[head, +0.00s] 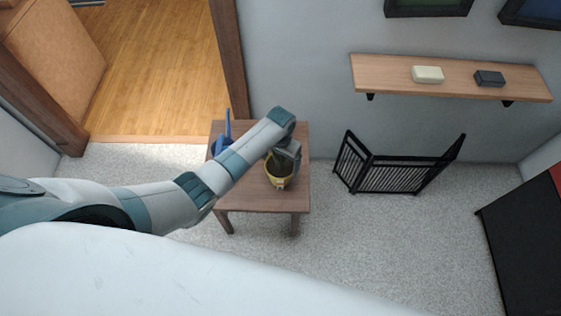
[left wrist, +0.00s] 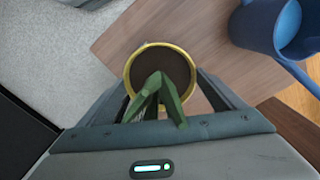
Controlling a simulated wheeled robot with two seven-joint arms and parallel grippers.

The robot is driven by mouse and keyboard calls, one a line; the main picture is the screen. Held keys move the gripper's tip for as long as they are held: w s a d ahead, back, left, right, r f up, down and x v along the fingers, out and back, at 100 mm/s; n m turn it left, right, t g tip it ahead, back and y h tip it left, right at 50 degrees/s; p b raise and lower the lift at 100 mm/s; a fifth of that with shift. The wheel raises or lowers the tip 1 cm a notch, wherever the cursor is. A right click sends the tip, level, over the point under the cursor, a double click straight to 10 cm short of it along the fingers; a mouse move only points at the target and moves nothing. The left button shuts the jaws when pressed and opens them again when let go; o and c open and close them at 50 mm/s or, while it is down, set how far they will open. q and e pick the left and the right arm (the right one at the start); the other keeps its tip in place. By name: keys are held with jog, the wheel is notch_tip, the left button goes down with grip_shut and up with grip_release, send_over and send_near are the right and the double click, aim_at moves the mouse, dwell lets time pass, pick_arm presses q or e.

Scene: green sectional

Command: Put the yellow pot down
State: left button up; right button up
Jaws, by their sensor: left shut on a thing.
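The yellow pot (head: 271,179) is at the small wooden table (head: 250,199), near its right side in the head view. It holds dark soil and a green plant. My left gripper (head: 283,160) reaches down over it from the left and is shut on it. In the left wrist view the yellow rim of the pot (left wrist: 129,72) shows between the fingers, with green leaves (left wrist: 160,95) in front. I cannot tell whether the pot's bottom touches the tabletop. My right gripper is not in view.
A blue watering can (head: 227,128) stands on the same table, behind my arm; it also shows in the left wrist view (left wrist: 262,25). A black folding gate (head: 395,178) stands right of the table. A wall shelf (head: 455,78) holds two small blocks.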

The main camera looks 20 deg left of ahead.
pick_arm(q)
jog(key=shift+f, duration=0.3)
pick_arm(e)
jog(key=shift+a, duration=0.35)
pick_arm(q)
jog(key=o, duration=1.9)
jog(key=shift+f, duration=0.15)
jog(key=shift+r, duration=0.2)
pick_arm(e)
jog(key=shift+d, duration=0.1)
